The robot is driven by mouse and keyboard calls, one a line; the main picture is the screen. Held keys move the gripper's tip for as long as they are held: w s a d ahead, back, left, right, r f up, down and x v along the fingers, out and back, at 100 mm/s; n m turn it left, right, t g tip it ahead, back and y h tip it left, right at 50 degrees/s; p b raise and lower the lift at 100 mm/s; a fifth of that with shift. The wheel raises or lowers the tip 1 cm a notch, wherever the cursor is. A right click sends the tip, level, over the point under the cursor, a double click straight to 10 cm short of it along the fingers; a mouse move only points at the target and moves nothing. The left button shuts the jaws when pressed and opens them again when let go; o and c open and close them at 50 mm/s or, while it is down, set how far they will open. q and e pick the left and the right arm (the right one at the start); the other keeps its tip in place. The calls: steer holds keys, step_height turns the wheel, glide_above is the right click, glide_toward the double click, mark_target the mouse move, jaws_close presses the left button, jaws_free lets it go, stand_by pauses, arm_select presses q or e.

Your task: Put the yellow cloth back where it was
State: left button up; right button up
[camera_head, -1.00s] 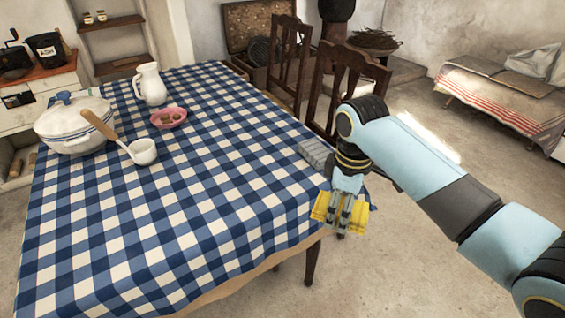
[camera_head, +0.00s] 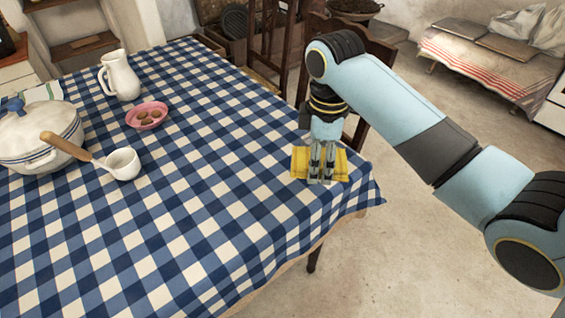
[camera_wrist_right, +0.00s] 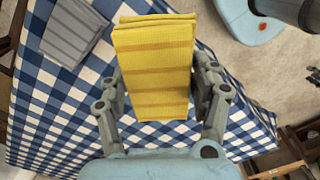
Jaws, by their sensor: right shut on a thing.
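The yellow cloth (camera_head: 299,163) is folded and has faint darker stripes. My right gripper (camera_head: 320,178) points down and is shut on it, over the right end of the table near its edge. In the right wrist view the cloth (camera_wrist_right: 153,65) lies between the two fingers. I cannot tell whether the cloth touches the tabletop. The table (camera_head: 190,215) has a blue and white checked tablecloth. My left gripper is not in view.
A folded grey cloth (camera_wrist_right: 73,30) lies on the table beside the yellow one. A white pitcher (camera_head: 121,76), a pink bowl (camera_head: 147,115), a ladle (camera_head: 123,164) and a lidded pot (camera_head: 35,140) stand at the left. A chair (camera_head: 368,62) stands behind my arm. The table's middle is clear.

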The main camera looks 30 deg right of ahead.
steer(key=b, duration=0.1)
glide_toward(288, 173)
steer(key=s, duration=0.1)
steer(key=s+f, duration=0.1)
steer(key=s, duration=0.1)
steer(key=shift+d+f, duration=0.1)
steer(key=shift+f, duration=0.2)
steer(key=shift+w+f+b, duration=0.2)
steer(key=shift+w+f, duration=0.2)
steer(key=shift+w, duration=0.25)
steer(key=shift+w+f+b, duration=0.2)
steer(key=shift+w+f, duration=0.15)
steer(key=shift+w, duration=0.25)
steer(key=shift+w+f, duration=0.15)
steer(key=shift+w, duration=0.1)
steer(key=shift+f, duration=0.3)
step_height(288, 173, down, 3)
steer(key=shift+f+b, duration=0.15)
steer(key=shift+b, duration=0.25)
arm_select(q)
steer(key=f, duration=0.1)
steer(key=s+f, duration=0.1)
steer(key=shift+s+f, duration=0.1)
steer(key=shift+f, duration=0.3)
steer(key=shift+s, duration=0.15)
arm_select(e)
steer(key=shift+f, duration=0.1)
steer(key=o, duration=1.2)
steer(key=shift+c, duration=0.2)
